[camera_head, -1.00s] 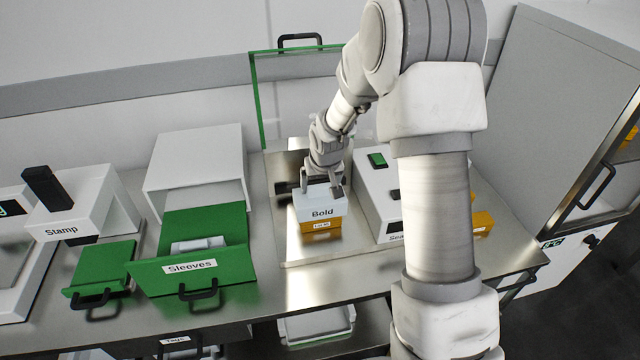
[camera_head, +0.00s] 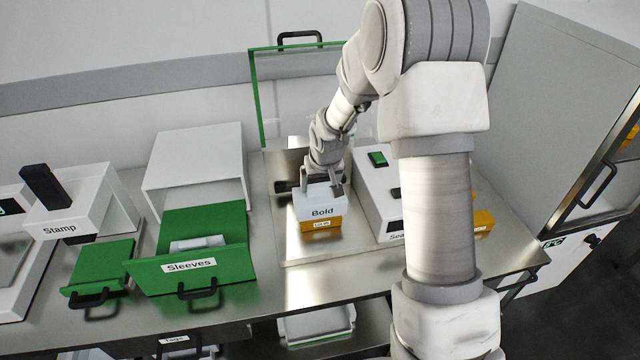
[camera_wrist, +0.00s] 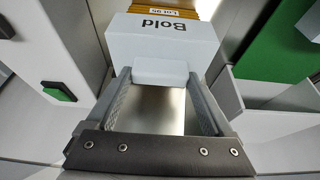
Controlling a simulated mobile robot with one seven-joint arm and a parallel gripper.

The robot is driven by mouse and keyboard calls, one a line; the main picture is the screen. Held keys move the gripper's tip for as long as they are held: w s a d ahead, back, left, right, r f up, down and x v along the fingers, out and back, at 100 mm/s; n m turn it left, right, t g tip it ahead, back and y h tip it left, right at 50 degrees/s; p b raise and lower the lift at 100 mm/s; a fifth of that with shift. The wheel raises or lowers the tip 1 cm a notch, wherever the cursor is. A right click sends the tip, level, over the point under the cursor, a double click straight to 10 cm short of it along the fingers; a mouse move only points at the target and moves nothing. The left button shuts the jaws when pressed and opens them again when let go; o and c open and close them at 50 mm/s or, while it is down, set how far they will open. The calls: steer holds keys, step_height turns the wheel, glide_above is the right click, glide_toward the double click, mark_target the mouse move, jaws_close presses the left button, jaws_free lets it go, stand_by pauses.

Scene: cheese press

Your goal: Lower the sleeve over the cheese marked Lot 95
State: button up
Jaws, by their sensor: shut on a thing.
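The white sleeve marked Bold (camera_head: 321,203) sits over the upper part of an orange cheese (camera_head: 334,226). The cheese's lower part shows below the sleeve, with its Lot 95 label (camera_head: 321,224). In the wrist view the sleeve (camera_wrist: 165,45) and the cheese (camera_wrist: 205,9) appear lined up, with the label reading Lot 95. My gripper (camera_wrist: 160,76) is shut on the sleeve's small white tab, one finger on each side. In the head view my gripper (camera_head: 321,184) is just above the sleeve. The cheese's top is hidden inside the sleeve.
A white machine with a green button (camera_head: 377,159) stands close on the right, with another orange block (camera_head: 483,220) beyond it. A green tray marked Sleeves (camera_head: 190,267) holds a white piece on the left. A raised green-edged panel (camera_head: 257,100) stands behind.

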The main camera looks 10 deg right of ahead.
mark_target(320, 197)
steer(key=shift+f, duration=0.15)
steer(key=shift+f+b, duration=1.05)
steer(key=shift+f, duration=0.05)
steer(key=shift+f, duration=0.25)
steer(key=shift+f+b, duration=1)
steer(key=shift+b, duration=0.05)
steer(key=shift+f, duration=0.2)
steer(key=o, duration=1.1)
steer(key=shift+r, duration=0.1)
